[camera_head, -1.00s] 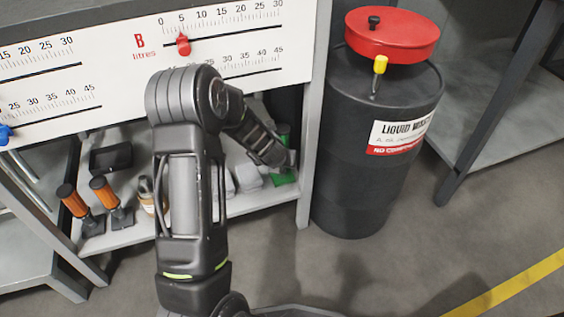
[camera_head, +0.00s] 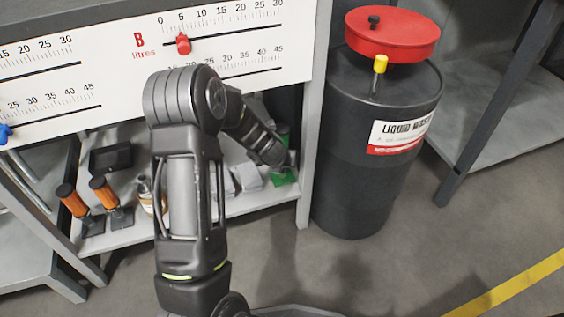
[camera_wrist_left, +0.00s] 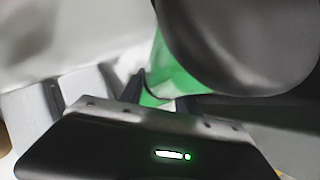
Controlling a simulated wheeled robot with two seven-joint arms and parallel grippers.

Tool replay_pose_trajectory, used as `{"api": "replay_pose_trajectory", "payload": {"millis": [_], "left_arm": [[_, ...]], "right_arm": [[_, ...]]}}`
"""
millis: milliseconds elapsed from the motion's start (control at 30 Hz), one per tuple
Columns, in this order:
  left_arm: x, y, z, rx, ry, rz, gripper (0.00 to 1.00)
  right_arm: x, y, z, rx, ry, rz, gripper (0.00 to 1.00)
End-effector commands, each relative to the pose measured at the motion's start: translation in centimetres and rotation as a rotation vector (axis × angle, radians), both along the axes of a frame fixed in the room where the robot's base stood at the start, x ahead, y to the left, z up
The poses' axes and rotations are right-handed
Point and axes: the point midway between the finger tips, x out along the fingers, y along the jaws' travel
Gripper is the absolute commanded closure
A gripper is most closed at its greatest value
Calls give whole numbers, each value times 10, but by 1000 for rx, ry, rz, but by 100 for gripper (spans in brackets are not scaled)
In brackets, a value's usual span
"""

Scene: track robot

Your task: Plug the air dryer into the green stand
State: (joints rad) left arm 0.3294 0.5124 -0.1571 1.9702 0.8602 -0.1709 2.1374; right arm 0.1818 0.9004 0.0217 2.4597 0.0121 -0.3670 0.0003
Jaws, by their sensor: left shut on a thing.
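The green stand (camera_head: 284,178) is on the low shelf under the white scale panel, at its right end by the grey post. My left arm reaches over it from the front, and its wrist hides part of the stand. In the left wrist view the green stand (camera_wrist_left: 176,76) shows behind the left gripper (camera_wrist_left: 160,98). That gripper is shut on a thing. A large dark rounded body, which looks like the air dryer (camera_wrist_left: 240,45), fills the upper right there, close in front of the green. Whether it touches the stand is hidden. My right gripper is out of view.
White blocks (camera_head: 248,177), orange-handled tools (camera_head: 103,192) and a black tray (camera_head: 110,158) share the shelf. A black liquid waste drum (camera_head: 345,185) with a red lid (camera_head: 393,33) stands right of the post. Floor in front is clear.

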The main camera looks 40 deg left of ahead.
Motion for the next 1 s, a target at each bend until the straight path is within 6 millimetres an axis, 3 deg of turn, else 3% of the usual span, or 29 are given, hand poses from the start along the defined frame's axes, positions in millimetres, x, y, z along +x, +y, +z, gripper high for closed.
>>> {"api": "replay_pose_trajectory", "payload": {"millis": [1000], "left_arm": [[0,0,-24,2,3,-1,100]], "right_arm": [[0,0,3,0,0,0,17]]}}
